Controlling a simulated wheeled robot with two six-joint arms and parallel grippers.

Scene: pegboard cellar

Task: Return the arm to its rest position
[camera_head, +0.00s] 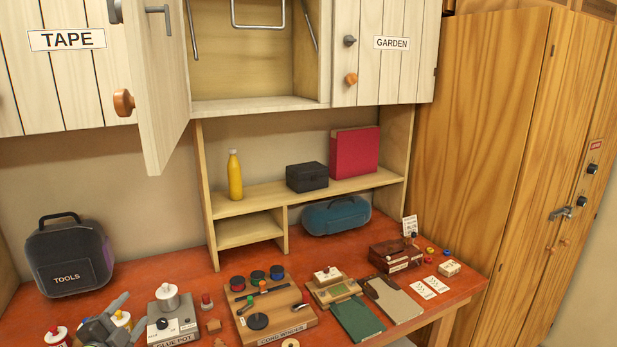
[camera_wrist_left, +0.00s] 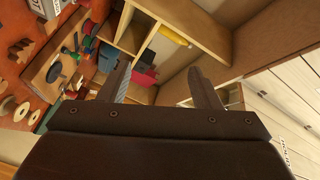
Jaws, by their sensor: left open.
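My left gripper (camera_head: 126,316) comes in at the bottom left of the head view as a grey shape, over the front of the red-brown workbench (camera_head: 195,285). It is next to the glue pot (camera_head: 172,328). In the left wrist view its two fingers (camera_wrist_left: 160,84) stand wide apart with nothing between them. The wrist view looks tilted across the bench and shelf. My right gripper is not in view.
An open cabinet door (camera_head: 160,85) hangs out above the bench at the left. A tools bag (camera_head: 68,258) stands on the bench. A cord winder board (camera_head: 272,318), books and boxes crowd the bench. A shelf holds a yellow bottle (camera_head: 234,178) and a black box (camera_head: 307,177).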

